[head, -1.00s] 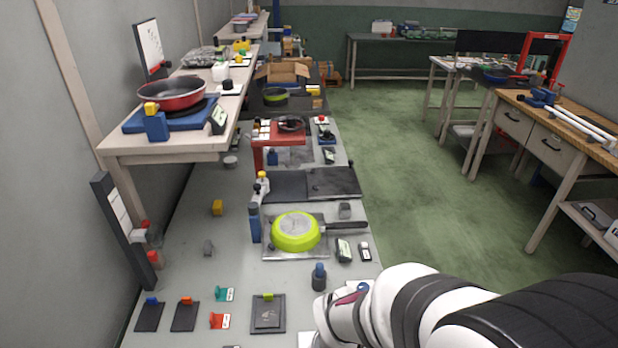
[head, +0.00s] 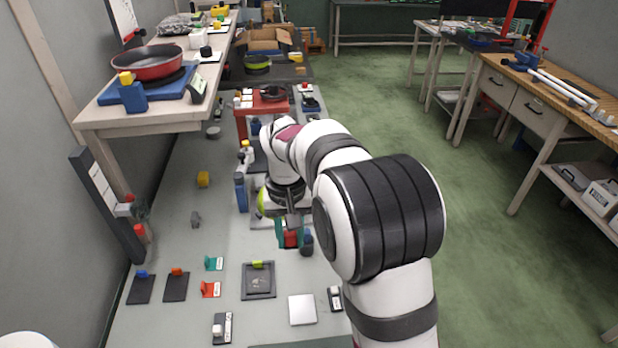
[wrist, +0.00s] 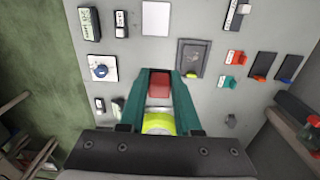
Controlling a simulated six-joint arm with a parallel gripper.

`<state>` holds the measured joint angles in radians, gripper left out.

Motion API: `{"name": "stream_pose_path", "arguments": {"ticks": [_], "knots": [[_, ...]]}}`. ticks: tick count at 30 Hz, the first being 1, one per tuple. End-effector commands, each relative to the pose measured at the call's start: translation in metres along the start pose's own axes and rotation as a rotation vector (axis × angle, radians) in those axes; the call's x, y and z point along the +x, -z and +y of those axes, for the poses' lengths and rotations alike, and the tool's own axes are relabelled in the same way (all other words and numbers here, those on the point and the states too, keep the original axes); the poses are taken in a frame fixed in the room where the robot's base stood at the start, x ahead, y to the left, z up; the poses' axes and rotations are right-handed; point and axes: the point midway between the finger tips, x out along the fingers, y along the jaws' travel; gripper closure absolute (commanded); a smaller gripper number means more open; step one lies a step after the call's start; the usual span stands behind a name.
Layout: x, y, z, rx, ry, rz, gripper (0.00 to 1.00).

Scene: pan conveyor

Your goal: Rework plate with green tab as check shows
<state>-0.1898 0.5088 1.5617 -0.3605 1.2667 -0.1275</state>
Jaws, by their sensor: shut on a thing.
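The dark grey plate (head: 258,285) with a lime-green tab (head: 257,265) lies on the near bench; it also shows in the wrist view (wrist: 193,54). My gripper (head: 290,237) is above the bench, beyond the plate and to its right. In the wrist view its teal fingers (wrist: 159,84) are shut on a red block (wrist: 160,88). A small device with a pale green display (wrist: 90,23) lies at the wrist view's upper left; its text is too small to read. The lime pan (head: 264,200) is mostly hidden behind my arm; it shows between the fingers (wrist: 158,124).
Plates with blue (head: 141,290) and orange (head: 176,287) tabs lie left, beside small teal (head: 214,263) and red (head: 211,288) stands. A white square (head: 302,309) lies near right. A red pan (head: 147,59) sits on the raised shelf.

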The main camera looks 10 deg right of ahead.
Motion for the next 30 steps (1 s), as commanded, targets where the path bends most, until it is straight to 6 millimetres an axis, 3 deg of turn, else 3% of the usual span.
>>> {"name": "stream_pose_path", "arguments": {"ticks": [1, 3, 6, 11, 30], "knots": [[0.021, 0.006, -0.015, 0.001, -0.002, -0.006, 1.0], [0.046, 0.012, -0.033, 0.012, 0.0, -0.004, 1.0], [0.069, 0.017, -0.05, 0.023, 0.0, -0.001, 1.0], [0.082, 0.019, -0.059, 0.031, 0.003, 0.003, 1.0], [0.13, 0.018, -0.059, 0.03, 0.002, 0.001, 1.0]]}}
